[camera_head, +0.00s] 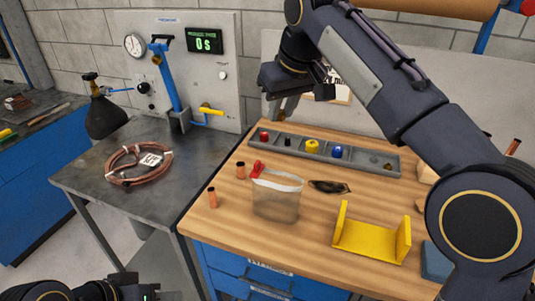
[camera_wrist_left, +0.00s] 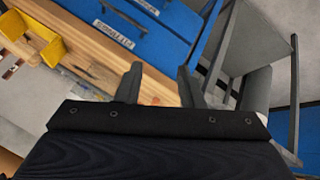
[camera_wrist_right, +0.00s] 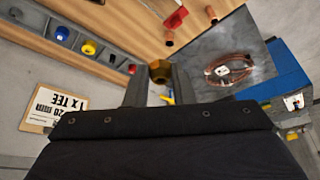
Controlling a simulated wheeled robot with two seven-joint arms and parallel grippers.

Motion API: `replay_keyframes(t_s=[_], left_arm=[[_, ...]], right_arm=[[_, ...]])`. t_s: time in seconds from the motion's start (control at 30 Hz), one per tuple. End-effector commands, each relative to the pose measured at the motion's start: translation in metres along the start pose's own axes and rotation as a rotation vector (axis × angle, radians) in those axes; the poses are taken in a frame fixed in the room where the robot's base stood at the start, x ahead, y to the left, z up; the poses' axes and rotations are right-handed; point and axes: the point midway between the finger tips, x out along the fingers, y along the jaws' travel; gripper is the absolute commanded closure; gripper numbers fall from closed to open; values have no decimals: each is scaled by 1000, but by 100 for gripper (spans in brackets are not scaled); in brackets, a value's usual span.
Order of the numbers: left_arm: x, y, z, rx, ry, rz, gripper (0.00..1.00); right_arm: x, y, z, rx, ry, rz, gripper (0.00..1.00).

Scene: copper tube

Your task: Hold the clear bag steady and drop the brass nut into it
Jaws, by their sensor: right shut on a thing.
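The clear bag (camera_head: 276,198) stands upright on the wooden bench, its mouth at the top and a red clip (camera_head: 257,169) at its upper left corner. My right gripper (camera_head: 287,105) is raised above the back of the bench, behind and above the bag and apart from it. In the right wrist view it is shut on the brass nut (camera_wrist_right: 160,71), which shows between the fingertips. My left gripper (camera_wrist_left: 160,80) is open and empty, low in front of the bench. In the head view only part of my left arm shows at the bottom left.
A grey tray (camera_head: 377,168) with several coloured parts lies at the back of the bench. A yellow bracket (camera_head: 371,245) stands right of the bag. Copper pieces (camera_head: 212,198) stand to its left. A copper coil (camera_head: 138,166) lies on the dark side table (camera_head: 85,172).

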Motion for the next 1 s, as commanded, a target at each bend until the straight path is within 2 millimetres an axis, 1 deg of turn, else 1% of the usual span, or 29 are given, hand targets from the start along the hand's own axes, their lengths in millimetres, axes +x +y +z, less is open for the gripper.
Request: replay_keyframes(t_s=[0.07,0.17,0.2,0.27,0.3,0.4,0.5,0.63,0.8,1.0], left_arm=[[4,14,-16,51,34,57,65],[10,42,-49,146,122,158,65],[13,55,-65,187,169,200,65],[19,77,-92,247,250,250,65],[22,90,-109,283,307,270,65],[34,117,-147,355,432,266,65],[48,135,-174,413,526,206,65],[63,147,-194,472,595,101,65],[73,151,-204,516,629,5,65],[87,153,-215,525,635,-20,65]], right_arm=[[0,1,0,2,0,1,100],[0,1,0,2,0,1,100],[0,1,0,3,0,1,100],[0,1,0,3,0,1,100],[0,1,0,3,0,1,100],[0,1,0,4,0,2,100],[0,1,0,4,0,2,100],[0,1,0,4,0,2,100],[0,1,0,4,0,2,100],[0,1,0,4,0,2,100]])
